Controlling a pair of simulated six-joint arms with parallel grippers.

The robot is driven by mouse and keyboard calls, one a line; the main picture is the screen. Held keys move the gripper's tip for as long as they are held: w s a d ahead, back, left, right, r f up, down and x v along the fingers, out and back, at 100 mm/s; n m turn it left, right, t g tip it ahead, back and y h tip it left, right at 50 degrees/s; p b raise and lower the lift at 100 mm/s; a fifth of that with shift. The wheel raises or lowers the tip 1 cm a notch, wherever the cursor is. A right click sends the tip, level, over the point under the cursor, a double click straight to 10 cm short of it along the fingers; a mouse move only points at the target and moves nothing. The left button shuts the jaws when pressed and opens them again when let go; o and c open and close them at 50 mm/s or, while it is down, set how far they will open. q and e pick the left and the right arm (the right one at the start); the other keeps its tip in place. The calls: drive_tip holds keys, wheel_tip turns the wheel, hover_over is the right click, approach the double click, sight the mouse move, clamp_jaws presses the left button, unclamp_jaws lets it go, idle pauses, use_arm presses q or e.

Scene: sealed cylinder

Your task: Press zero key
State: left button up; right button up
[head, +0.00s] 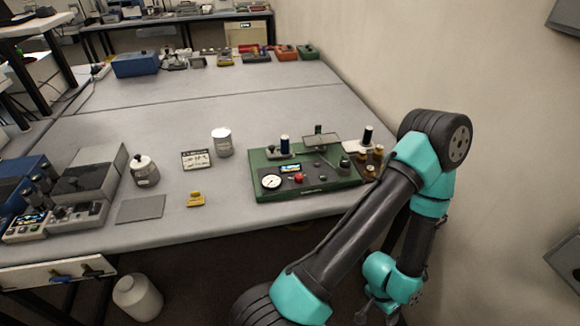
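A green instrument board (325,188) lies on the bench at right. It carries a white round dial gauge (271,182), a small lit display (291,168), a red knob or button (299,178) and smaller dark controls (319,179). A grey instrument (28,226) with a lit display and keys stands at the bench's left edge. I cannot tell which control is the zero key; labels are too small to read. My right gripper (378,308) hangs low beside the bench, partly cut off by the bottom edge, away from both devices. My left gripper is not in view.
A silver canister (222,143), a lidded metal jar (145,171), a label card (196,160), a yellow block (196,199) and a grey plate (140,209) stand mid-bench. Brass weights (369,171) sit right of the board.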

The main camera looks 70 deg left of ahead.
idle(0.3)
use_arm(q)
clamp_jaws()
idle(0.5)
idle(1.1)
